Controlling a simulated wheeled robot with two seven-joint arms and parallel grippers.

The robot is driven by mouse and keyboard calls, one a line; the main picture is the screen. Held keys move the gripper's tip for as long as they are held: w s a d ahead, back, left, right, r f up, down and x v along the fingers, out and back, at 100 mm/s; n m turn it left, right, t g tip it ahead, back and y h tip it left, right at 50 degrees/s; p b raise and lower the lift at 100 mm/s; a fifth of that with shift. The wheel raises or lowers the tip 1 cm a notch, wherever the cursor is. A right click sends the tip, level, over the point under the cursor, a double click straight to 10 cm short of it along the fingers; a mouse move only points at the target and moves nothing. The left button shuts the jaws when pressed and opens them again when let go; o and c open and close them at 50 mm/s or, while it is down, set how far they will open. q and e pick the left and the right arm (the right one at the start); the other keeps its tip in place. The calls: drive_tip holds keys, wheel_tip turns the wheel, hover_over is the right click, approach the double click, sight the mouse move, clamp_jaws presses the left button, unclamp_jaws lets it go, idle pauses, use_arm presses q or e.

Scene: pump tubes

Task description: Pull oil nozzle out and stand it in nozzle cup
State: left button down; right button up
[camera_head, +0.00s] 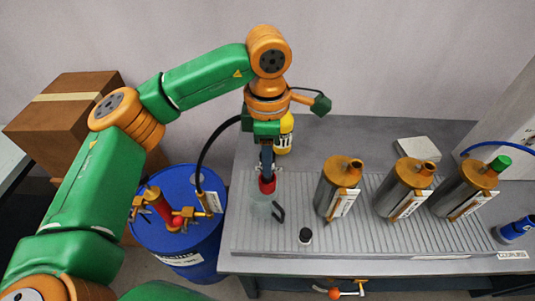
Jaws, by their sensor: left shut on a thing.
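My left gripper (267,172) points straight down over the left part of the metal bench. It is shut on the oil nozzle, whose red part (267,186) shows at the fingertips. A black hose (206,148) arches from the gripper area down to the left, toward the blue drum. A clear cup-like vessel (260,210) with a black handle stands directly below the nozzle. I cannot tell whether the nozzle tip is inside it or above it. The nozzle's lower end is hard to make out. My right gripper is out of view.
Three metal canisters with orange tops (338,187) (403,189) (464,190) stand to the right; the rightmost has a green cap-like piece. A yellow bottle (285,135) stands behind the gripper. A blue drum (180,240) with a red pump stands left.

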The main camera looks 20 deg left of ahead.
use_arm(q)
drive_tip(key=shift+f+b, duration=1.05)
drive_tip(key=shift+f, duration=0.25)
drive_tip(key=shift+c, duration=2.2)
unclamp_jaws()
drive_tip(key=shift+r, duration=0.4)
wheel_tip(320, 180, up, 6)
drive_tip(key=shift+r, duration=0.25)
